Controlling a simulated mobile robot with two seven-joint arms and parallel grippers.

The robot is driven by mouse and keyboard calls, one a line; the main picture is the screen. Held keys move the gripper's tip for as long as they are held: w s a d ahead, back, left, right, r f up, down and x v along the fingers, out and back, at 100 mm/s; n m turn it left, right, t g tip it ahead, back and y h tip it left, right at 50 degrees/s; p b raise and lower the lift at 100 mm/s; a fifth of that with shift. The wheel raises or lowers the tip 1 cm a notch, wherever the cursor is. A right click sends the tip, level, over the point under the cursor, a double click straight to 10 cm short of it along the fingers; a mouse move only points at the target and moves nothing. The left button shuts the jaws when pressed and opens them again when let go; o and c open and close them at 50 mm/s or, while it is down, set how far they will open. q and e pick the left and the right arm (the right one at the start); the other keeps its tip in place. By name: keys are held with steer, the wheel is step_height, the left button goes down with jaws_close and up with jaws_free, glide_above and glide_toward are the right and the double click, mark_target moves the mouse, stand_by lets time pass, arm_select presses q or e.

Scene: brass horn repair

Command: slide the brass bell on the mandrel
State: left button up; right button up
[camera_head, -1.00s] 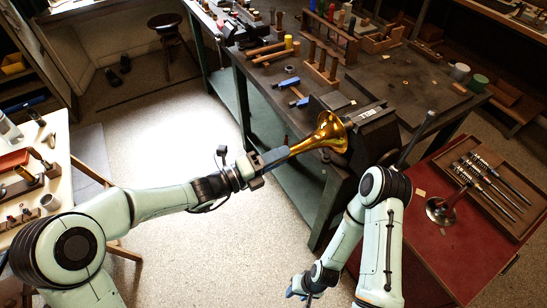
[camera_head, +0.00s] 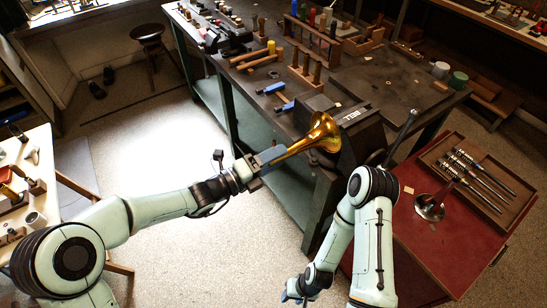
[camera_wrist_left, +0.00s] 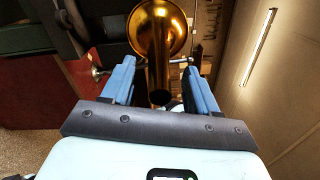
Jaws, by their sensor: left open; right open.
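The brass bell (camera_head: 322,132) shows its wide flare toward the bench vise (camera_head: 358,128), its narrow tube pointing back to my left gripper (camera_head: 284,151). In the left wrist view the bell (camera_wrist_left: 158,28) has its tube between my left gripper's (camera_wrist_left: 160,66) two blue fingers, its dark tube end toward me. The left fingers are open, on either side of the tube; whether they touch it I cannot tell. The mandrel cannot be made out for sure; the flare covers the area in front of the vise. My right gripper (camera_head: 301,288) is low, open, away from the bell.
The dark bench (camera_head: 385,75) carries wooden tool racks (camera_head: 313,42) and blue-handled tools (camera_head: 271,88). Open floor (camera_head: 215,255) lies left of my right arm.

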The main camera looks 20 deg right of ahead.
arm_select(q)
steer(key=shift+a, duration=0.1)
steer(key=b+v, duration=0.1)
steer(key=v, duration=1.2)
arm_select(e)
steer(key=shift+s+f, duration=0.8)
arm_select(q)
steer(key=shift+s, duration=0.1)
steer(key=s+a+f+m+g+y, duration=0.1)
steer(key=s+f+m+g+y, duration=0.3)
steer(key=f, duration=1.1)
steer(key=s+a+f+m+y, duration=0.3)
steer(key=s+f+m, duration=0.3)
steer(key=f+m, duration=0.3)
steer(key=s+a+f+m+g+y, duration=0.1)
steer(key=s+a+f+m+y, duration=0.2)
steer(key=f+m, duration=0.7)
steer(key=s+a+f+m+g+y, duration=0.1)
steer(key=s+a+f+m+y, duration=0.2)
steer(key=s+f+m, duration=0.6)
steer(key=s+a, duration=0.1)
steer(key=a, duration=0.1)
steer(key=shift+a+f+m+y, duration=0.15)
steer(key=shift+a+m+y, duration=0.25)
